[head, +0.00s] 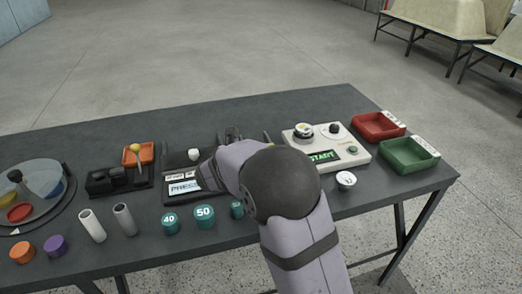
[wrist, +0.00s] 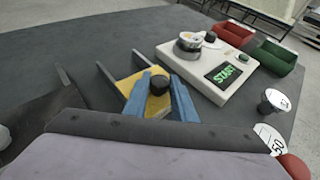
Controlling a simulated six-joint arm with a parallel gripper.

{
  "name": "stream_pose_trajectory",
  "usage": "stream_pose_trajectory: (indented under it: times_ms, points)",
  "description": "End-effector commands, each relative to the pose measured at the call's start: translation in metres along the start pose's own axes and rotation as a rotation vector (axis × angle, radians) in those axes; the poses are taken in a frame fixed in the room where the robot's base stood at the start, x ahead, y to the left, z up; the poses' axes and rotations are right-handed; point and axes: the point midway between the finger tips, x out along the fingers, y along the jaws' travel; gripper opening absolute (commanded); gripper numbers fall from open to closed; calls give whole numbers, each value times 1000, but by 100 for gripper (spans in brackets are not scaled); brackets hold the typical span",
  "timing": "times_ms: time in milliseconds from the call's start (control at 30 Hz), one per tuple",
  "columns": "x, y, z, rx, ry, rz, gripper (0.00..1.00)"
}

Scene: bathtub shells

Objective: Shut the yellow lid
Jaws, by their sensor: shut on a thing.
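The yellow lid (wrist: 127,85) shows in the wrist view as a flat plate with an upright black knob (wrist: 158,84). It lies beside thin dark grey walls, and its near part is hidden by my gripper and wrist. My gripper (wrist: 161,88) has its two blue fingers on either side of the knob, shut on it. How far the lid is open cannot be told.
A white device with a green START screen (head: 324,156) stands right of the lid. Red (head: 378,127) and green (head: 409,156) trays lie beyond it. Teal weights (head: 204,217), a white round weight (head: 346,180) and a dark device with a PRESS screen (head: 185,187) stand close by.

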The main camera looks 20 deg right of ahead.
Motion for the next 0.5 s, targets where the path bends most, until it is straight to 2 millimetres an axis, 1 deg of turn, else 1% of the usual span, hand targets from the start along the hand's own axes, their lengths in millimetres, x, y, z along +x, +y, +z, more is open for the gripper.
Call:
stream_pose_trajectory:
  times_ms: [33,67,100,133,367,500]
  points:
    - [0,-2,-4,-3,6,-7,0]
    - [0,-2,-4,-3,7,-7,31]
    - [0,-2,-4,-3,7,-7,40]
    - [0,-2,-4,-3,7,-7,43]
    - [0,-2,-3,-2,5,-5,43]
    - [-4,-1,-2,-2,4,-4,43]
